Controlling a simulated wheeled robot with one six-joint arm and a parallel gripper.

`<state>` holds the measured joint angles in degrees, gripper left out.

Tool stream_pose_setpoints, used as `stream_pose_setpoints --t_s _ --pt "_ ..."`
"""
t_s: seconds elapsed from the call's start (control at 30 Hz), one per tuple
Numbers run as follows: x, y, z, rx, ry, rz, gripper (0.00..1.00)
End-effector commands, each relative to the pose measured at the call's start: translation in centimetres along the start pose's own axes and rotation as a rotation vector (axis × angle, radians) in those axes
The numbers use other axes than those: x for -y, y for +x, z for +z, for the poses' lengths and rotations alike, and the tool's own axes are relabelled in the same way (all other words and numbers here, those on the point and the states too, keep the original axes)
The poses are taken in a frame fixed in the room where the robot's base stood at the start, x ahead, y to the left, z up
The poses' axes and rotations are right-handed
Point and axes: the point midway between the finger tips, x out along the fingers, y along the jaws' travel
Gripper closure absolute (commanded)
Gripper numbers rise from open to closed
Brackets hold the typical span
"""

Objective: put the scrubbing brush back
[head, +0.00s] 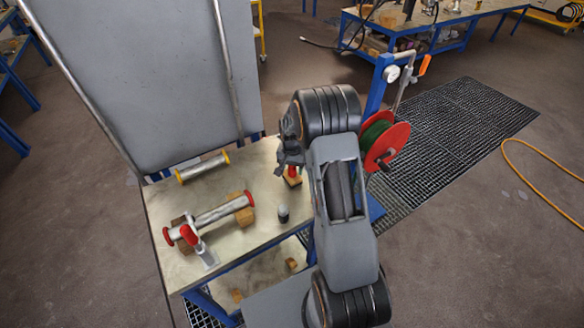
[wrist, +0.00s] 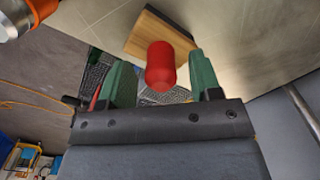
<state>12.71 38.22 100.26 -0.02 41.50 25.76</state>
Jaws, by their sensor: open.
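The scrubbing brush appears to be the wooden block (head: 292,181) with an upright red handle (head: 292,171), on the table top below my gripper (head: 290,157). In the wrist view the red handle (wrist: 160,66) stands between the green fingertips of my gripper (wrist: 161,72), with the wooden block (wrist: 150,32) behind it. My gripper is open, with a gap visible on both sides of the handle. I cannot make out a holder for the brush.
The table (head: 240,178) carries a red-flanged pipe vessel (head: 212,216) on wooden blocks, a yellow-ended pipe (head: 203,167) and a small dark cylinder (head: 283,214). A grey panel (head: 145,75) rises behind. A red reel (head: 385,146) hangs on a blue post to the right.

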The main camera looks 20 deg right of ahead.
Motion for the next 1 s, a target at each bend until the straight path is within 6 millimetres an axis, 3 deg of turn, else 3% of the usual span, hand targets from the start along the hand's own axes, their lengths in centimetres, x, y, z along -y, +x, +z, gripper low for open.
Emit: stream_pose_setpoints --t_s 0.17,0.6,0.8,0.9,1.0 --pt "0.1 -1.8 -0.1 -0.005 0.0 -0.002 0.42" --pt "0.0 -9.8 -0.1 -0.004 0.0 -0.002 0.42" --pt "0.0 -11.9 0.1 -0.004 -0.004 -0.002 0.42" --pt "0.1 -13.5 1.1 -0.021 -0.035 -0.01 0.42" --pt "0.0 -16.0 3.6 -0.058 -0.105 -0.026 0.42"
